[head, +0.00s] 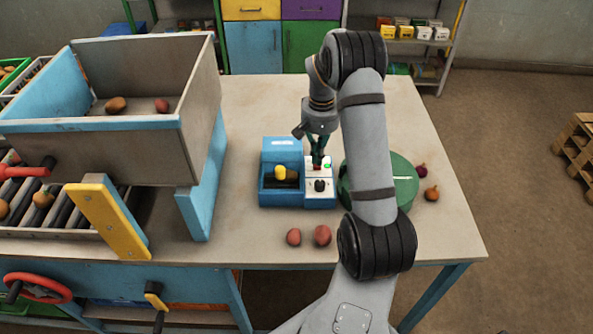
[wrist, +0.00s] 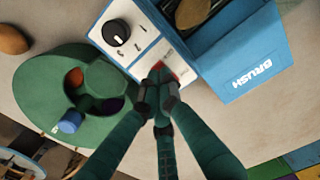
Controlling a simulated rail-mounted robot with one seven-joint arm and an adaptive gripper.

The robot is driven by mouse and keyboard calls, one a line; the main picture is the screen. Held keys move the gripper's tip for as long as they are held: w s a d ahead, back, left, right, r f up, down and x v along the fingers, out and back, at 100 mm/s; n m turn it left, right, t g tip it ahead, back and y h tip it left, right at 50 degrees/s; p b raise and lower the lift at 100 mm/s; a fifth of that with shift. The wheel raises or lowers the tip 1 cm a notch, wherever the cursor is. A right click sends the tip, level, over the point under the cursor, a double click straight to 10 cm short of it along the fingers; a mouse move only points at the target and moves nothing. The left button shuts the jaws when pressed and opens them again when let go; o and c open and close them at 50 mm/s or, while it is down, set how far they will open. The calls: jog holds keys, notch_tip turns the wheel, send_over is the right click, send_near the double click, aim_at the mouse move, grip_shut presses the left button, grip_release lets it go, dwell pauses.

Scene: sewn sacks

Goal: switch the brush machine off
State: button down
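The brush machine (head: 282,197) is a blue box with a yellow-topped brush part in its open bay; its BRUSH label shows in the wrist view (wrist: 252,75). A white control panel (head: 327,200) on its right side carries a black knob (head: 320,185) and a green light (head: 327,165) that looks lit. A red switch (wrist: 160,65) shows at the panel's end, partly hidden by my fingertips. My gripper (head: 317,158) is over this end of the panel, fingers pointing down. Its fingertips (wrist: 155,88) are together at the switch; whether they touch it is unclear.
A round green container (head: 408,170) stands close right of the machine, partly behind my arm. Two reddish potatoes (head: 308,236) lie in front; two more vegetables lie far right. A large bin (head: 100,145) above rollers stands left. Table behind the machine is clear.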

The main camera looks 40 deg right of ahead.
jog(key=shift+f+b, duration=0.75)
jog(key=shift+f, duration=0.15)
jog(key=shift+r, duration=0.15)
jog(key=shift+r+p, duration=2.7)
jog(key=shift+r, duration=0.75)
jog(key=shift+f, duration=0.15)
notch_tip(320, 180, down, 7)
jog(key=b, duration=0.5)
jog(key=shift+b, duration=0.35)
jog(key=shift+r, duration=0.2)
jog(key=shift+p, duration=0.3)
